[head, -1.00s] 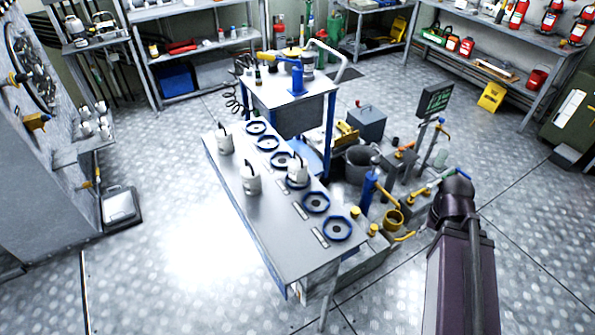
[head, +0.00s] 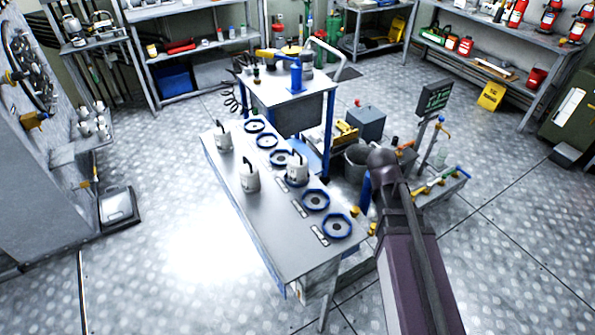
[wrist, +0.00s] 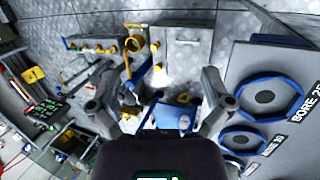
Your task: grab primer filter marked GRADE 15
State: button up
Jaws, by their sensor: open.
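One filter (head: 223,140) is at the far left, one (head: 249,178) is near the middle, and one (head: 297,170) is at the row of blue rings. No grade mark is readable on them, so I cannot tell which is GRADE 15. In the wrist view my gripper (wrist: 158,100) has its fingers spread, with nothing between them. It is off the table's right side, apart from the filters.
Several blue rings, including one (head: 337,226) at the near end, line the table. The wrist view shows a ring (wrist: 264,97) beside a label reading "BORE 25". A blue trolley (head: 290,100) stands behind. Pipes and yellow fittings (head: 432,187) crowd the right.

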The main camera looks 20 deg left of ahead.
jog(key=w+a+n+t+h+b, duration=0.1)
jog(key=w+a+n+t+h, duration=0.15)
jog(key=a+n, duration=0.55)
jog(key=n+t+b, duration=0.3)
jog(key=n+t, duration=0.5)
jog(key=n, duration=0.5)
send_near(297, 165)
notch_tip(297, 165, up, 4)
jog(key=a, duration=0.2)
jog(key=shift+s+a+r, duration=0.15)
jog(key=shift+s+r, duration=0.05)
jog(key=shift+s, duration=0.15)
jog(key=shift+w, duration=0.1)
jog(key=b+x, duration=0.3)
jog(key=x, duration=0.5)
jog(key=shift+f, duration=0.25)
jog(key=shift+w, duration=0.15)
